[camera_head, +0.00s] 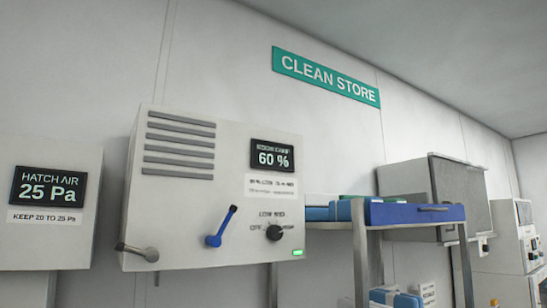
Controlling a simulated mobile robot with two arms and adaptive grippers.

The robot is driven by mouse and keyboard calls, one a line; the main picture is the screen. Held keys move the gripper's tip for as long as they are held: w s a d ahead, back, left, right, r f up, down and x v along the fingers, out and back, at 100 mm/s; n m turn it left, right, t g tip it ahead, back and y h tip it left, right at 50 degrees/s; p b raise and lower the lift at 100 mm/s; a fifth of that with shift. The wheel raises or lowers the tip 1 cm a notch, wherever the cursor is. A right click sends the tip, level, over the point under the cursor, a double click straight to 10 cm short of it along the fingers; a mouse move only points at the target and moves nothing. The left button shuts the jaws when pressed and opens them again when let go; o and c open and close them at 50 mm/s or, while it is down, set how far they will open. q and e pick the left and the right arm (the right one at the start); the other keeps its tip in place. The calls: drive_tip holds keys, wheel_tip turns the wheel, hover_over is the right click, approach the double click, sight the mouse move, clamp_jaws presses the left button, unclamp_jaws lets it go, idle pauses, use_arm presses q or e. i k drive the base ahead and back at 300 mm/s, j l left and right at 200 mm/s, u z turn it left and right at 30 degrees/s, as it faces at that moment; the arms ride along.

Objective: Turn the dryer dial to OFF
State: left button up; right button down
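The dryer (170,215) is a pale box on the wall, left of the middle, with grey slats and a dark display (271,156) reading 60 %. Its dial (274,232) is a small black round knob at the lower right of the front. Small lettering sits around the dial, with OFF apparently at its left; the rest is too small to read surely. I cannot tell surely which mark the dial points at. A blue lever (221,228) is left of the dial, and a grey lever (138,252) is at the lower left corner. Neither gripper is in view.
A green light (298,252) shows below the dial. A HATCH AIR panel (48,245) reading 25 Pa is at the left. A metal rack (360,250) with blue trays (415,214) stands close at the right, with grey cabinets (458,185) beyond. A CLEAN STORE sign (326,76) hangs above.

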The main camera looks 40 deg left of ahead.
sight(275, 231)
drive_tip(key=u, duration=1.5)
